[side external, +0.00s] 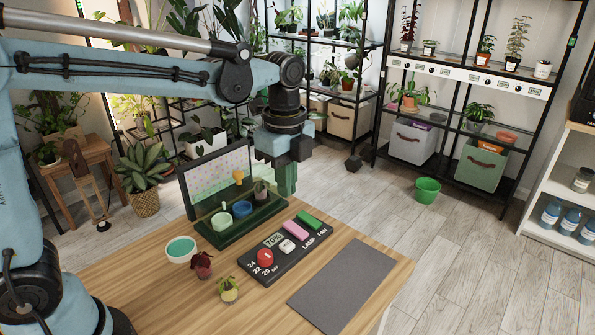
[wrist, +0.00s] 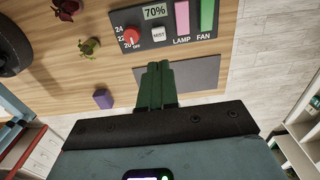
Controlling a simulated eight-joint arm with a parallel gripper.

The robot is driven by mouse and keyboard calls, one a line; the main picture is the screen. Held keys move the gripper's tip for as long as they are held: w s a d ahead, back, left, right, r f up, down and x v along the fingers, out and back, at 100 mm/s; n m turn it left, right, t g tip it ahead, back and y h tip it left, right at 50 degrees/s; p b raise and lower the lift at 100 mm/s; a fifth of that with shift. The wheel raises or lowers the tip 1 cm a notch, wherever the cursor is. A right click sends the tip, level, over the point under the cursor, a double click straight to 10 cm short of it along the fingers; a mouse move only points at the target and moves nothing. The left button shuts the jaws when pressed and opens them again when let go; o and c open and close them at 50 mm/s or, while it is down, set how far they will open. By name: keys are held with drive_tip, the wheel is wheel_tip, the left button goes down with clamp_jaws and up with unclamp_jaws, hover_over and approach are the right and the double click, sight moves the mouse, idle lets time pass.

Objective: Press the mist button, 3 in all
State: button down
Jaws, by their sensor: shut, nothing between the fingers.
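The control panel (side external: 268,276) lies on the wooden table. Its mist button is a small white square (side external: 287,246), and it shows as a white button marked MIST in the wrist view (wrist: 158,34). A display on the panel reads 70% (wrist: 154,12). My gripper (side external: 286,190) has green fingers, shut and empty, held well above the table. In the wrist view the fingertips (wrist: 158,66) appear just below the mist button, apart from it. Whether the button is pressed in cannot be told.
Beside the button are a red dial (side external: 265,258), a pink LAMP switch (side external: 296,230) and a green FAN switch (side external: 309,219). A grey mat (side external: 342,286) lies to the right. A purple block shows in the wrist view (wrist: 103,99).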

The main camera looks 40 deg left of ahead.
sight(285, 247)
drive_tip(key=shift+f, duration=0.1)
drive_tip(key=shift+s+d+f+n+t+y, duration=0.1)
drive_tip(key=shift+s+f+n+t+y, duration=0.2)
drive_tip(key=shift+n+t, duration=1.35)
drive_tip(key=shift+s+a+f+n+t+y, duration=0.1)
drive_tip(key=shift+f+n+t, duration=0.25)
drive_tip(key=shift+n+t, duration=1.25)
drive_tip(key=shift+s+d+f+n+t+y, duration=0.1)
drive_tip(key=shift+s+f+n+t, duration=0.2)
drive_tip(key=shift+n+t, duration=1.3)
drive_tip(key=shift+w+f+n+g, duration=0.1)
drive_tip(key=shift+n+g, duration=0.15)
drive_tip(key=shift+f, duration=4.35)
drive_tip(key=shift+f, duration=0.1)
drive_tip(key=shift+f, duration=0.35)
drive_tip(key=shift+r, duration=0.15)
